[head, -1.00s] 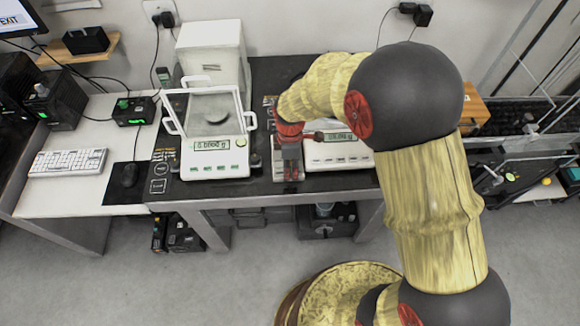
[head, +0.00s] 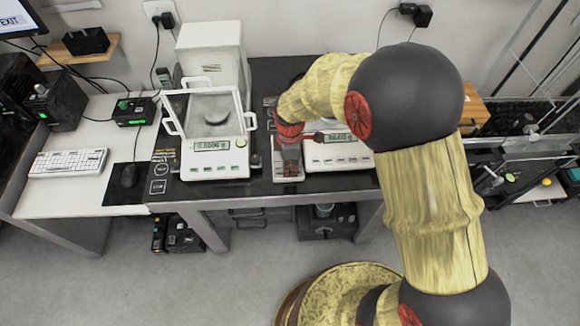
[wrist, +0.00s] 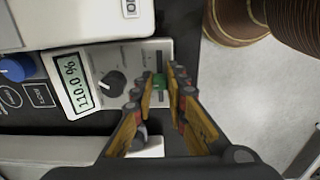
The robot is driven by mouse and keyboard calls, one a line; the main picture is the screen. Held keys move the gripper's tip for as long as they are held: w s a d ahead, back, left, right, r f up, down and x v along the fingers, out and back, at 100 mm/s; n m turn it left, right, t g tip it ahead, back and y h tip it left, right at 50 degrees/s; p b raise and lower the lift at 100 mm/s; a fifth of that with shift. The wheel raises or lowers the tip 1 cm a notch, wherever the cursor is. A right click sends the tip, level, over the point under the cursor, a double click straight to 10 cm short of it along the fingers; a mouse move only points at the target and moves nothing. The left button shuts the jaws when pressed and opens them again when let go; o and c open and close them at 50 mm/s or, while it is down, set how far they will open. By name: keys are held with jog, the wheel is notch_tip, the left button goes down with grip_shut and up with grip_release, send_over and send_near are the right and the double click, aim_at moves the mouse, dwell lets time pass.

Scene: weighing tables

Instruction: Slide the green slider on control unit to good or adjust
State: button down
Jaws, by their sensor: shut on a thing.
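The control unit (wrist: 126,55) shows in the wrist view as a pale panel with a display reading 110.0 %, a dark round knob and a slot. The green slider (wrist: 159,80) sits in the slot between my fingertips. My gripper (wrist: 163,80) is shut on it. In the head view my gripper (head: 290,158) is over the control unit (head: 288,180) between two balances, hiding much of the unit. The slider cannot be made out there. I cannot read the slot's labels.
A balance with an open-sided glass shield (head: 215,170) stands left of the unit. Another balance (head: 338,160) stands close on the right, partly behind my arm. In the wrist view a blue knob (wrist: 15,68) is at the left edge.

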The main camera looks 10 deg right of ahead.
aim_at(301, 172)
dwell(0.3)
jog(key=d+p, duration=0.1)
jog(key=d, duration=0.2)
jog(key=shift+d, duration=0.25)
jog(key=c, duration=1.9)
grip_release()
jog(key=shift+o, duration=0.7)
notch_tip(301, 172, up, 12)
